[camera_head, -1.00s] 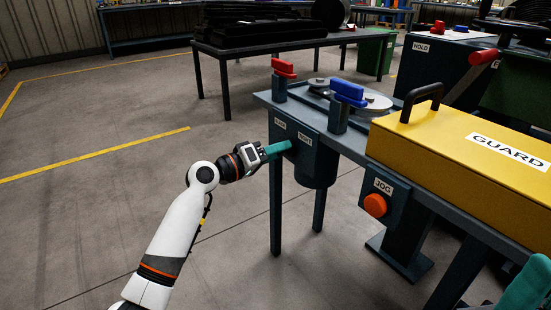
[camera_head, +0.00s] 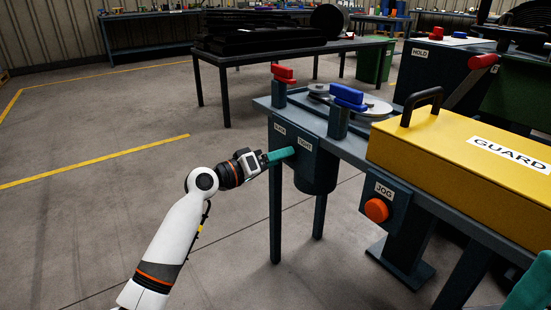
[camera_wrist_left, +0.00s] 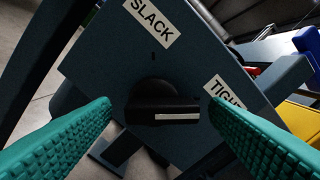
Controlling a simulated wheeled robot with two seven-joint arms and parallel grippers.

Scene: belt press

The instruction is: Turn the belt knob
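The belt knob (camera_wrist_left: 160,105) is black with a white line, on a dark blue panel (camera_wrist_left: 105,55) in the left wrist view. The white line lies level in that view, its right end near the TIGHT label (camera_wrist_left: 225,92). The SLACK label (camera_wrist_left: 152,20) is above. My left gripper (camera_wrist_left: 160,118) is open, one teal finger on each side of the knob with gaps between. In the head view my left gripper (camera_head: 284,155) is in front of the panel and the knob is hidden. A teal part of my right gripper (camera_head: 530,288) shows at the bottom right; its opening cannot be seen.
A yellow guard (camera_head: 470,165) with a black handle covers the press. An orange JOG button (camera_head: 376,210) is on the front. Blue (camera_head: 349,93) and red (camera_head: 283,73) handled parts stand above the panel. The floor left of the press is clear.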

